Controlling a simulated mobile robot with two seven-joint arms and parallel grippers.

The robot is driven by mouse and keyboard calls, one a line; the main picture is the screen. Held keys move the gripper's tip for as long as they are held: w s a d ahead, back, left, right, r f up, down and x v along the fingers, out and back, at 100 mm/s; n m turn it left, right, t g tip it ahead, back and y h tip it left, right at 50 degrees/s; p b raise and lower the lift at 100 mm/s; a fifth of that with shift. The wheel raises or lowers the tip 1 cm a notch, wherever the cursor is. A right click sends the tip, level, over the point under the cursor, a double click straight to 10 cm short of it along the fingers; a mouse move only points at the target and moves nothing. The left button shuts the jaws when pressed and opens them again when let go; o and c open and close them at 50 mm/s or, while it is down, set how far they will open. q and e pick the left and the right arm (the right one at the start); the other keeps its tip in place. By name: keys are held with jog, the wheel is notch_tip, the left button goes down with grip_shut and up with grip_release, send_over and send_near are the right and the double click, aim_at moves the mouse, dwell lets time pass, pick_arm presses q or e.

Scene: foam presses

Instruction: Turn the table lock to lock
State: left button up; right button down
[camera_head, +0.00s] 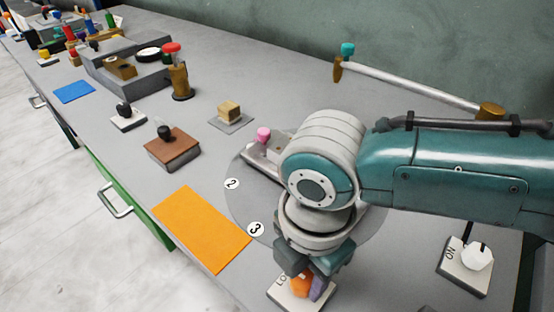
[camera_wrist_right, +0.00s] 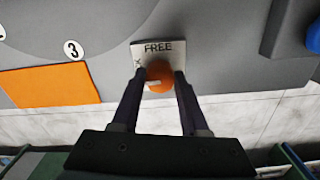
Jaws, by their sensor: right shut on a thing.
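The table lock is a white plate (camera_wrist_right: 148,49) with an orange knob (camera_wrist_right: 160,74) on it. In the right wrist view the word FREE stands at the plate's far edge, and a white mark shows on the knob's lower left. In the head view the plate (camera_head: 281,296) lies at the bottom edge, partly hidden, with letters starting "LO" and the orange knob (camera_head: 300,285). My right gripper (camera_wrist_right: 160,77) points down at the lock, a finger on each side of the knob, shut on it. My left gripper is not in view.
An orange mat (camera_head: 203,228) lies left of the lock, beside a round disc (camera_head: 238,205) numbered 2 and 3. A white plate with a white knob (camera_head: 478,257) is at the right. A brown block (camera_head: 173,150) with a black knob stands farther back. The table's front edge is close.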

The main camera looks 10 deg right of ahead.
aim_at(304, 278)
jog(key=shift+c, duration=2.1)
grip_release()
notch_tip(304, 278, up, 10)
jog(key=p, duration=0.1)
jog(key=shift+p, duration=0.4)
